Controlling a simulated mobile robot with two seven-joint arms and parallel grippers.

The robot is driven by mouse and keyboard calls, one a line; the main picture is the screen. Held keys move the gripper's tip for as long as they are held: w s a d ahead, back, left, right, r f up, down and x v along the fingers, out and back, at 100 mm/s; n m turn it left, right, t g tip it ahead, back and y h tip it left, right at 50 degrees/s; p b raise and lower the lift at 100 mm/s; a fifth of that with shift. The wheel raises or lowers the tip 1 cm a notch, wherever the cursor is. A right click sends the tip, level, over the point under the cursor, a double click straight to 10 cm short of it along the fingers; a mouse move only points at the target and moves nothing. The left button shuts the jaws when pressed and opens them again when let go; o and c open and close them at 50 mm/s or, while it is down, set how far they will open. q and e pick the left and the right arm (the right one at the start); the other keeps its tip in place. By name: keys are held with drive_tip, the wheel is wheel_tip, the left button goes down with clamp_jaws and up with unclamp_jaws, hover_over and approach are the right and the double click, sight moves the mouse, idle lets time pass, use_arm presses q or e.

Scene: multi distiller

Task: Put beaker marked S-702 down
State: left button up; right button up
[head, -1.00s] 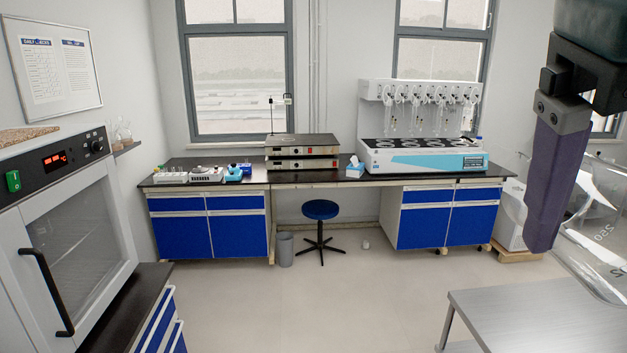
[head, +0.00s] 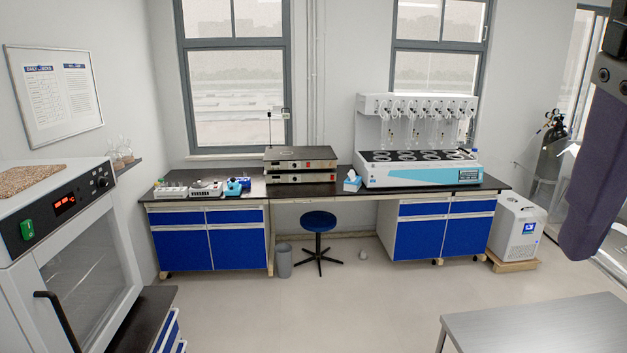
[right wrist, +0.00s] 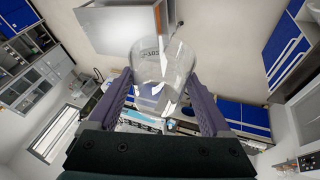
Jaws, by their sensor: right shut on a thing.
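The clear glass beaker (right wrist: 166,58) is between the two purple fingers of my right gripper (right wrist: 159,82) in the right wrist view. Dark print on its wall reads partly as "702". My right gripper is shut on it and holds it up in the air. In the head view only one purple finger (head: 598,180) of this gripper shows at the right edge, and the beaker cannot be clearly made out there. My left gripper is not in view.
A bare steel table (head: 545,325) stands at the lower right. The dark-topped bench (head: 335,188) at the back carries a multi-distiller (head: 422,170), stacked heaters (head: 300,165) and small devices. A stool (head: 319,222) stands before it. An oven (head: 75,235) is at left. The middle floor is clear.

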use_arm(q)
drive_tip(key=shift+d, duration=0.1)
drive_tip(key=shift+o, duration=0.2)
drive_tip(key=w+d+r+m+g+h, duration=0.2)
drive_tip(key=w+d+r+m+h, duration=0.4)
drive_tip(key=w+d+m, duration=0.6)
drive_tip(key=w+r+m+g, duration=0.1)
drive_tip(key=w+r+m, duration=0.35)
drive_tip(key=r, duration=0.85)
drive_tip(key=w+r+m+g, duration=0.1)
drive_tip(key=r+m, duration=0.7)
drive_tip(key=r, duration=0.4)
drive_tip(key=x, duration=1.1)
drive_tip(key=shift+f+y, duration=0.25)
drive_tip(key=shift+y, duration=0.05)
use_arm(e)
drive_tip(key=w+a+n+y, duration=0.1)
drive_tip(key=a+n+y, duration=0.2)
drive_tip(key=a+n, duration=0.3)
drive_tip(key=w+a+n+t+y, duration=0.1)
drive_tip(key=w+a+n+y, duration=0.1)
drive_tip(key=a+n, duration=0.4)
drive_tip(key=a, duration=0.3)
drive_tip(key=shift+n+y, duration=0.3)
drive_tip(key=shift+y, duration=0.1)
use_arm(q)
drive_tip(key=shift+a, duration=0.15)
